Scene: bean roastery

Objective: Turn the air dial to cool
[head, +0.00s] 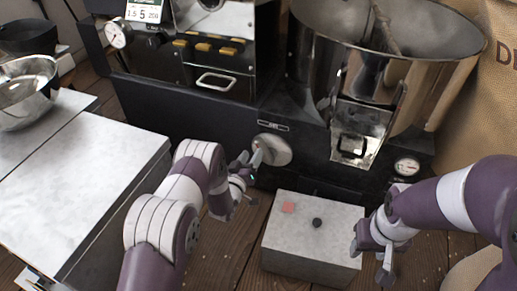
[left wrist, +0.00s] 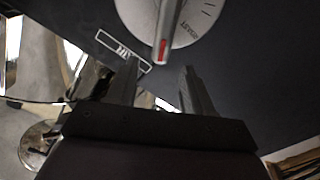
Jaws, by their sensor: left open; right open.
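The air dial (head: 274,150) is a round pale disc with a raised bar handle, on the dark front of the roaster under a small label plate. In the left wrist view the dial (left wrist: 186,22) is at the top, its handle ending in a red mark, with the AIR plate (left wrist: 123,48) beside it. My left gripper (head: 252,162) is open at the dial's left side; in the wrist view its fingertips (left wrist: 160,68) lie either side of the handle's red end. I cannot tell whether they touch it. My right gripper (head: 370,258) is open and empty, away from the dial.
A grey box (head: 290,240) with a red square and a black knob stands on the wooden floor below the dial. A metal hopper (head: 440,70) and chute are at the right. A pale bench (head: 75,190) with a metal bowl (head: 25,95) is at the left.

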